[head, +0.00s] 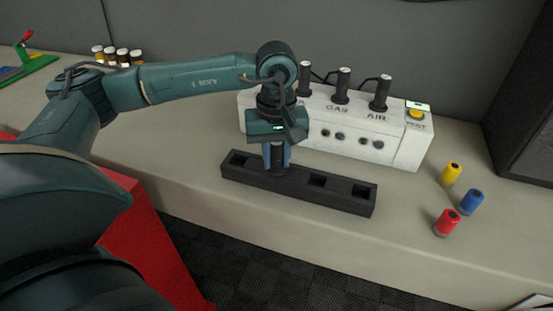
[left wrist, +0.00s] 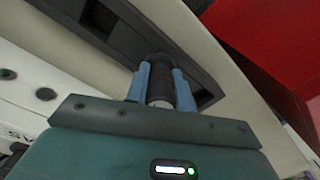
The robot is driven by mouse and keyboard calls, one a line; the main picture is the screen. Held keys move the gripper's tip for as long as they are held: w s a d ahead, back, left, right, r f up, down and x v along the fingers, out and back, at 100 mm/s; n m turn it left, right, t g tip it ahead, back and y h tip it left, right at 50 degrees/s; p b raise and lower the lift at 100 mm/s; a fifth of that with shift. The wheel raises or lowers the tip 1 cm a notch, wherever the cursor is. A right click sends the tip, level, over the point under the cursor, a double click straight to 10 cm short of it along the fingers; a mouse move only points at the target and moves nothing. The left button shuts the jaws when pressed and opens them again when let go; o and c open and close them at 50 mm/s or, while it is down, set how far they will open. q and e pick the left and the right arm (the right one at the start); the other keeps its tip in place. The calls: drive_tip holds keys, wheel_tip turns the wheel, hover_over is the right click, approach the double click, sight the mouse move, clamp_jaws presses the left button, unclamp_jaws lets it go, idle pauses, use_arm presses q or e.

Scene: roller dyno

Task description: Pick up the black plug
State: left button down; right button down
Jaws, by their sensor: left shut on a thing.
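The black plug (left wrist: 160,77) shows in the left wrist view as a dark cylinder with a light end toward the camera. My left gripper (head: 277,164) reaches down over the black slotted rack (head: 341,198) on the bench. It is shut on the plug, with one blue finger on each side, as the left wrist view (left wrist: 160,75) shows. The plug's far end is at the rack; I cannot tell whether it sits in a slot. In the head view the gripper hides most of the plug. My right gripper is not in view.
A white box (head: 400,145) with three black upright handles and a yellow button stands behind the rack. Yellow (head: 451,174), blue (head: 470,202) and red (head: 446,222) cylinders stand at right. Small bottles (head: 117,56) stand far left. The bench's front edge is close to the rack.

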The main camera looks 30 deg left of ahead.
use_arm(q)
drive_tip(key=shift+r, duration=0.1)
